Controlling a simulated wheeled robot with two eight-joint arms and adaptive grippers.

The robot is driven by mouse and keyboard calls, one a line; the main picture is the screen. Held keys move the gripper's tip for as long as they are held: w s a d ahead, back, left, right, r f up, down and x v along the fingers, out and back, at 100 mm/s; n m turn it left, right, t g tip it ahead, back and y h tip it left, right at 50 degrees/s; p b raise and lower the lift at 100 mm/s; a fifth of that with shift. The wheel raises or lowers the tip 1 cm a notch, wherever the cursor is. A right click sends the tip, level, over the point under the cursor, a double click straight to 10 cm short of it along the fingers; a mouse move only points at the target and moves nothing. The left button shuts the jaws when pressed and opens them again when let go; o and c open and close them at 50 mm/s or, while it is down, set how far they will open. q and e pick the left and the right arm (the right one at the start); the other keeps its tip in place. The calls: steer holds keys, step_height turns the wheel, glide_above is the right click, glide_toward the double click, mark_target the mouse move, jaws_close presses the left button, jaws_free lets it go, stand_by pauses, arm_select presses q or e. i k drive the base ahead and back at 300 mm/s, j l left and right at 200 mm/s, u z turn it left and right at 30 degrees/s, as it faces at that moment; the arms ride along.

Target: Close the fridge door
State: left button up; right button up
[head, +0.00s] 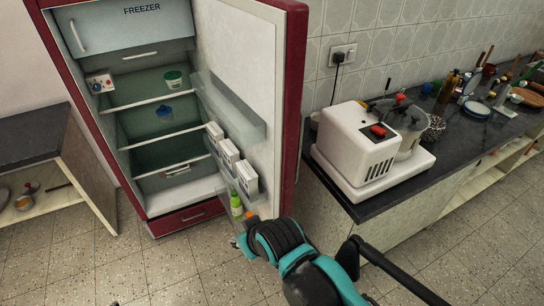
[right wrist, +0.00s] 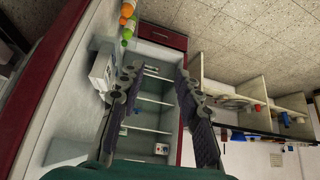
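The red fridge (head: 185,215) stands open, its shelves exposed. Its door (head: 250,50) swings out on the right, with its white inner face and door racks showing. The door also fills the left of the right wrist view (right wrist: 70,75). My right gripper (head: 240,243) is low near the bottom of the door, on its inner side, partly hidden by my arm. In the right wrist view my right gripper (right wrist: 158,75) is open and empty, with the fridge interior seen between its fingers. I cannot tell whether it touches the door. My left gripper is not in view.
White cartons (head: 230,155) and a green bottle (head: 236,204) stand in the door racks. A counter (head: 375,200) with a white appliance (head: 365,145) stands right of the door. An open low cabinet (head: 65,165) stands left of the fridge. Tiled floor (head: 150,275) in front is clear.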

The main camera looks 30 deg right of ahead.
mark_target(254, 51)
steer(key=k+l, duration=0.15)
steer(key=l, duration=0.25)
steer(key=k+l+u, duration=0.1)
steer(key=l, duration=0.35)
steer(key=k+l, duration=0.15)
steer(key=l, duration=0.25)
steer(key=k+l, duration=0.15)
steer(key=l, duration=0.25)
steer(key=k+l+u, duration=0.1)
steer(key=l, duration=1.1)
steer(key=k+l+z, duration=0.25)
steer(key=z, duration=0.15)
steer(key=k, duration=0.1)
